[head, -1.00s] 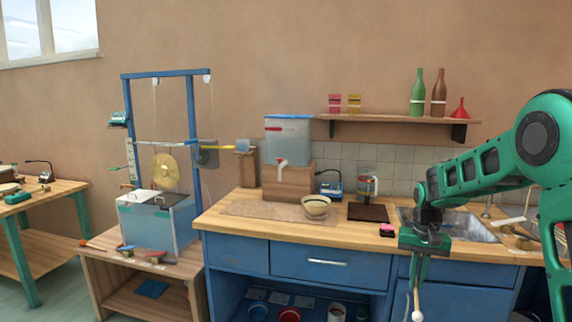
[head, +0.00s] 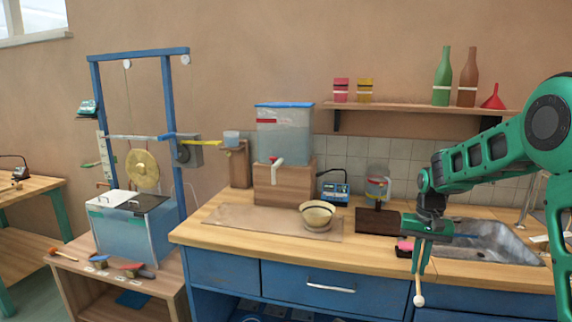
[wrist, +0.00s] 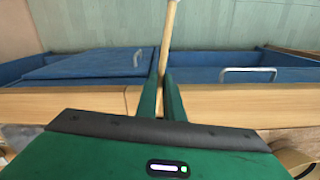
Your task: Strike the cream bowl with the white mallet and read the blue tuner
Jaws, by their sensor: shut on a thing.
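The cream bowl (head: 317,214), with a dark band, sits on a tan mat on the wooden counter. The blue tuner (head: 335,189) stands behind it to the right, with a small lit screen too small to read. My gripper (head: 421,272) is right of the bowl, in front of the counter's edge, pointing down. It is shut on the handle of the white mallet (head: 419,299), whose pale head hangs below the fingers. In the wrist view the mallet's wooden handle (wrist: 168,40) runs up from between the fingers; its head is out of frame.
A clear water tank (head: 284,135) on a wooden block stands behind the bowl. A glass jar (head: 378,188) and dark board (head: 378,221) lie between bowl and gripper. The sink (head: 490,243) is at right. The mat (head: 240,219) left of the bowl is bare.

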